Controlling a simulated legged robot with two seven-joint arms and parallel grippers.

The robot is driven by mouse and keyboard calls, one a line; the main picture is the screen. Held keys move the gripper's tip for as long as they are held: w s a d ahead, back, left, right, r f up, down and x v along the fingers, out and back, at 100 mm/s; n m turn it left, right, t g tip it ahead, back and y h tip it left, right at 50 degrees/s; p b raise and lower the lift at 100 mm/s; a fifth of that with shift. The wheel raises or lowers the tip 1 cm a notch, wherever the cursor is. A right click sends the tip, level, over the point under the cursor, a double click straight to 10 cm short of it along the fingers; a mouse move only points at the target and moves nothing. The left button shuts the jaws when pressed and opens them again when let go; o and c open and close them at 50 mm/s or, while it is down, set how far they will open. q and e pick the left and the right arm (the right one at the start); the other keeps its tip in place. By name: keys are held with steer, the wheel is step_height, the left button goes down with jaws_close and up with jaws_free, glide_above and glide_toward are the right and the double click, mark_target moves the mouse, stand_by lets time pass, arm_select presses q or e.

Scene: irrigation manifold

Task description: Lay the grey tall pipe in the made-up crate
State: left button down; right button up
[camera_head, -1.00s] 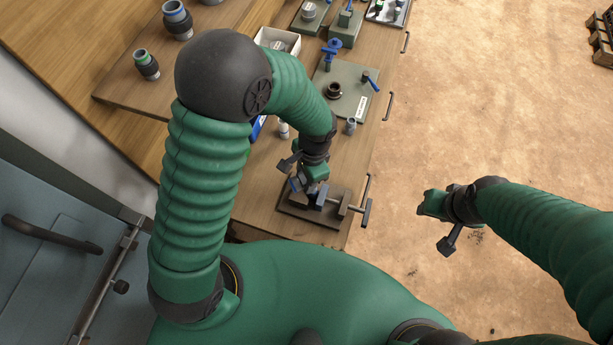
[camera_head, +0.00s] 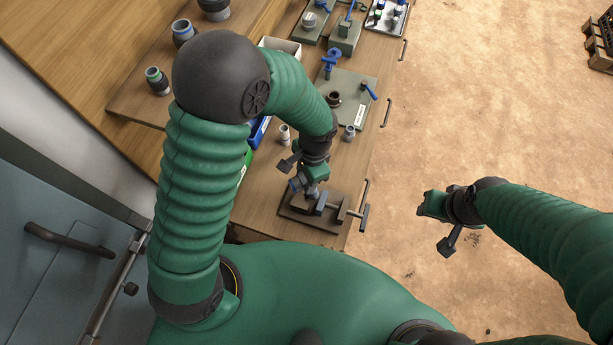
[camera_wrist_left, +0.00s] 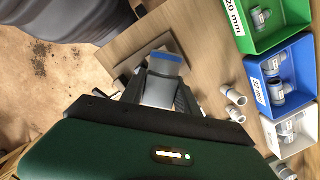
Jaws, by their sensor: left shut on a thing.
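My left gripper (camera_head: 305,185) is shut on a grey pipe with a blue band, just above the dark vise (camera_head: 330,211). In the left wrist view the grey pipe (camera_wrist_left: 160,88) sits between the two dark fingers, its blue band across the far end. Whether its lower end touches the vise is unclear. Three crates show in the left wrist view: green (camera_wrist_left: 281,34), blue (camera_wrist_left: 301,78) and white (camera_wrist_left: 299,133), each with grey fittings. The white label is too blurred to read. My right gripper (camera_head: 436,212) hangs over the floor, clear of the bench; its fingers are unclear.
Two small loose fittings (camera_wrist_left: 236,105) lie on the bench between gripper and crates. A grey-green plate (camera_head: 347,98) with a blue-handled clamp stands beyond the vise. My left arm hides part of the bench.

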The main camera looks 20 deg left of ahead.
arm_select(q)
steer(key=shift+w+r+p, duration=0.1)
steer(key=shift+r+p, duration=0.8)
steer(key=shift+r, duration=0.25)
step_height(320, 180, up, 8)
steer(key=p, duration=0.7)
steer(key=shift+f, duration=0.2)
